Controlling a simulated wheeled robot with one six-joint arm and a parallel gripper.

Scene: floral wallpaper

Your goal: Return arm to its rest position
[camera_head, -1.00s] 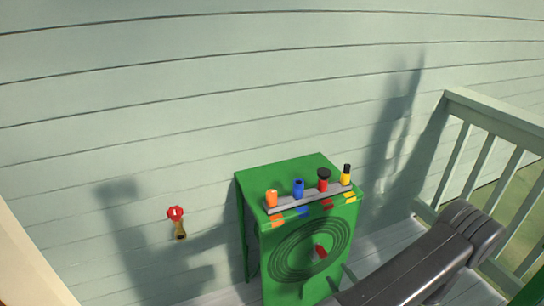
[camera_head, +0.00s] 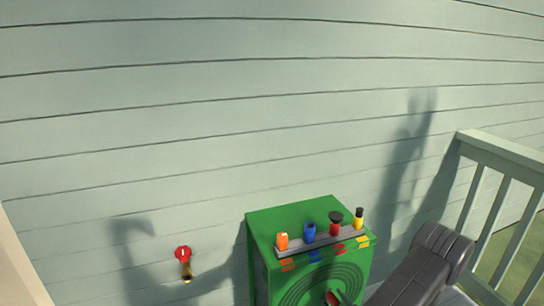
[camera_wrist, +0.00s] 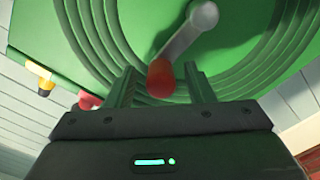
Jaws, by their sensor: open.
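My gripper (camera_wrist: 160,72) shows in the wrist view with its two fingers apart. The red grip (camera_wrist: 161,78) of a crank lever lies in the gap between the fingers in the picture; I cannot tell whether either finger touches it. The lever's grey arm (camera_wrist: 188,32) runs up and right from the grip across the ringed face of a green box (camera_wrist: 110,25). In the head view the green box (camera_head: 285,218) stands against the wall, with its lower part cut off by the frame. My arm reaches in from the lower right there.
On the box top, a grey strip holds orange (camera_head: 283,242), blue (camera_head: 309,232), red-and-black (camera_head: 335,225) and yellow-and-black (camera_head: 359,219) pegs. A red-handled brass tap (camera_head: 184,259) is on the siding wall, left. A railing (camera_head: 490,190) stands at right.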

